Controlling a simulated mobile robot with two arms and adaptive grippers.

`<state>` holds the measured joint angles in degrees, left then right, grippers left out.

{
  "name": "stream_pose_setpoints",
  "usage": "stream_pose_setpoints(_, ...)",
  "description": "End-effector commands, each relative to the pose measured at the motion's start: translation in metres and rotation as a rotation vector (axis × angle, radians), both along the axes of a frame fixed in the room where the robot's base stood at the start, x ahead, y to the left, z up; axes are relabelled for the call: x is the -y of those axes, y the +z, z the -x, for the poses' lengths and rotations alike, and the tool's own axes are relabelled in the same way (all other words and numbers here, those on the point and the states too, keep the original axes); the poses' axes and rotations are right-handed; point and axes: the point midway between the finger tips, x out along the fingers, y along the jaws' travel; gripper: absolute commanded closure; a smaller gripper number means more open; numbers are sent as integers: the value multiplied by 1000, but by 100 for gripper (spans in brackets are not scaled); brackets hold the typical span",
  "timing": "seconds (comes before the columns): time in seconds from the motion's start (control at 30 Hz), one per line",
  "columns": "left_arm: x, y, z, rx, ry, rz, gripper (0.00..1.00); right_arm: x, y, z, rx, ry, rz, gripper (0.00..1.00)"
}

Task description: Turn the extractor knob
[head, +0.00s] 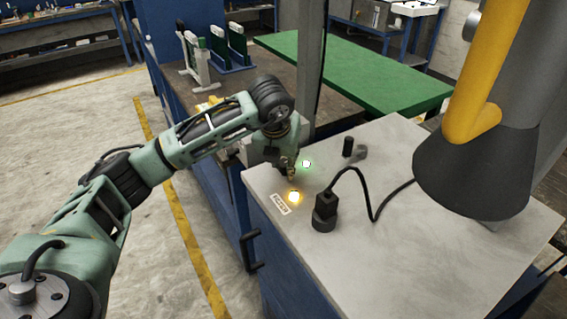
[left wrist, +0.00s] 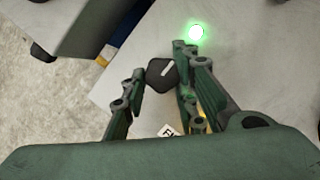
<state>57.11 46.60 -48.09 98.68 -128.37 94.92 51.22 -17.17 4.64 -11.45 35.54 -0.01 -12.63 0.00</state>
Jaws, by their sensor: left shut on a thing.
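The extractor knob (left wrist: 162,74) is dark and angular with a white pointer line, on the light worktop. In the left wrist view it sits between the fingers of my left gripper (left wrist: 160,72), which is shut on it. In the head view my left gripper (head: 290,170) is low over the worktop's near-left corner and hides the knob. A green light (head: 306,163) glows beside the gripper, and it also shows in the left wrist view (left wrist: 196,32). My right gripper is not in view.
On the worktop (head: 400,265), an orange light (head: 294,197) glows near a white label (head: 280,204). A black plug with a cable (head: 325,208) stands nearby. A dark extractor hood (head: 475,175) hangs at the right. A green board (head: 350,70) lies behind.

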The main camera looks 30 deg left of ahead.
Motion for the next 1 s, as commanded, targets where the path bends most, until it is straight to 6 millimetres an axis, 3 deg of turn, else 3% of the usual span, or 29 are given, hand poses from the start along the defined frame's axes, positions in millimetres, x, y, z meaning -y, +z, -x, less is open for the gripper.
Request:
stream_pose_setpoints(0.47, -6, 4, -2, 9, 28, -9, 99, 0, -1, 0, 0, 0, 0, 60)
stream_pose_setpoints(0.5, -6, 4, -2, 9, 28, -9, 72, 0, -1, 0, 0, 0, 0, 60)
stream_pose_setpoints(0.63, -6, 4, -2, 9, 27, -10, 61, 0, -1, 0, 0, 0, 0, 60)
stream_pose_setpoints(1.0, -3, 1, -1, 3, 20, -7, 60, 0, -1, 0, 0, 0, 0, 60)
